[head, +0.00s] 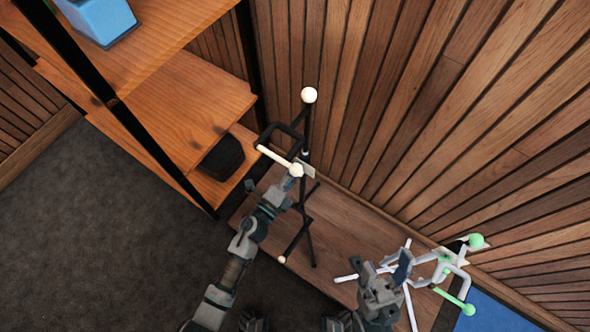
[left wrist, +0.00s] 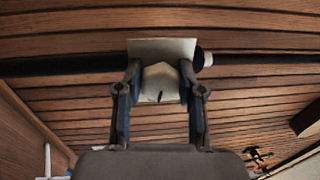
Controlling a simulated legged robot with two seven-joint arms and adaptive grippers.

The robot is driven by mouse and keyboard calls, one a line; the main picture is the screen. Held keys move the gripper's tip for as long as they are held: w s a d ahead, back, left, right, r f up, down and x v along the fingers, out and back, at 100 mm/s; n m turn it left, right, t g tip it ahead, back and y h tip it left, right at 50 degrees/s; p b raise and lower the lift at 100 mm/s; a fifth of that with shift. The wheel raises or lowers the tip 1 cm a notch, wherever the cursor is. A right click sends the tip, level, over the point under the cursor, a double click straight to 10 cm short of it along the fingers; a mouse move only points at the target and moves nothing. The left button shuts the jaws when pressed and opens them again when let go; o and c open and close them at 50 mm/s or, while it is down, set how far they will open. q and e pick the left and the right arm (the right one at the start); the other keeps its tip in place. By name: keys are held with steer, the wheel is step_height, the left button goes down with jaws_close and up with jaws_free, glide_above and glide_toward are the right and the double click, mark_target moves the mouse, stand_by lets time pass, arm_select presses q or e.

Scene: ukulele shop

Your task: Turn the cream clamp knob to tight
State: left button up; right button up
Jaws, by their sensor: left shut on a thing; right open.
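The cream clamp knob (head: 296,170) is on a black stand (head: 309,225) with cream ends, on the wooden bench. My left gripper (head: 288,184) is at the knob from below. In the left wrist view, my left gripper (left wrist: 160,92) is shut on the cream knob (left wrist: 160,78), with one finger on each side. A dark mark on the knob's face points down in that view. A cream plate (left wrist: 160,48) shows behind the knob. My right gripper (head: 385,268) is open and empty, near a white stand (head: 411,305) with green ends.
A wooden shelf unit (head: 190,100) stands at the left, with a black case (head: 222,157) and a blue box (head: 98,20). The wooden bench top (head: 345,225) is bare between the two stands. A slatted wall (head: 420,110) is close behind.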

arm_select(q)
steer(key=shift+s+d+f, duration=0.15)
steer(key=shift+s+f, duration=0.05)
steer(key=shift+f, duration=0.15)
steer(key=o, duration=1.1)
steer(key=shift+c, duration=0.2)
steer(key=shift+o, duration=0.4)
steer(key=shift+w+r, duration=0.1)
steer(key=shift+r, duration=0.05)
steer(key=v, duration=1.2)
